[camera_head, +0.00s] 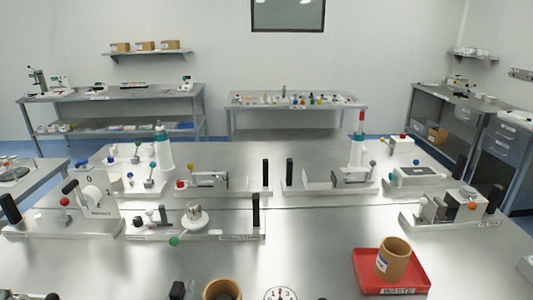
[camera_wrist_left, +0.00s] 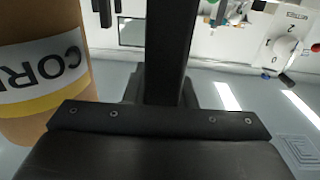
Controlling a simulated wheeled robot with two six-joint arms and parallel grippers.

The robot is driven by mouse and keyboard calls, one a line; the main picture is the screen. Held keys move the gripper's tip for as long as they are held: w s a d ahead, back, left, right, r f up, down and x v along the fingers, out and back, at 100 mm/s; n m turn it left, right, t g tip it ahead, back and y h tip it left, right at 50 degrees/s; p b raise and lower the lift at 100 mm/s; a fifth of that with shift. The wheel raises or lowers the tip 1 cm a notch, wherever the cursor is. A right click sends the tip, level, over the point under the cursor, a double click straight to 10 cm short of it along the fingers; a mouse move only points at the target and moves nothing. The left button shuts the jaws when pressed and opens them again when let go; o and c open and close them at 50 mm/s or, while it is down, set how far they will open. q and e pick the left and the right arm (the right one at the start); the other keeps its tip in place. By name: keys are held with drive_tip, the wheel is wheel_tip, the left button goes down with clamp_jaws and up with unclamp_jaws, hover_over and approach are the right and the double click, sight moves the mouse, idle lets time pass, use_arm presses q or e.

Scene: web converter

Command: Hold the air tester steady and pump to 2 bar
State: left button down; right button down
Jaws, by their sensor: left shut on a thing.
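The air tester shows only in part at the bottom edge of the head view. Its round white gauge (camera_head: 281,294) has figures on the dial, too small to read a pressure from. A brown cardboard core (camera_head: 222,291) stands left of the gauge; a brown core with a white "COR" label (camera_wrist_left: 42,75) fills the left of the left wrist view. My left gripper (camera_head: 182,291) barely shows at the bottom edge. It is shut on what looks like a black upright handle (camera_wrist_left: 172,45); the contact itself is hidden. My right gripper and the pump are not seen.
A red waste tray (camera_head: 366,270) holding a brown core (camera_head: 394,259) lies at the right front. Several fixtures with black handles stand across the table's middle, including a number dial unit (camera_head: 98,198) and a green-knobbed crank (camera_head: 194,219).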

use_arm(q)
drive_tip(key=shift+f, duration=0.3)
drive_tip(key=c, duration=1.1)
unclamp_jaws()
drive_tip(key=shift+w+r, duration=0.1)
drive_tip(key=shift+r, duration=0.1)
wheel_tip(320, 180, up, 10)
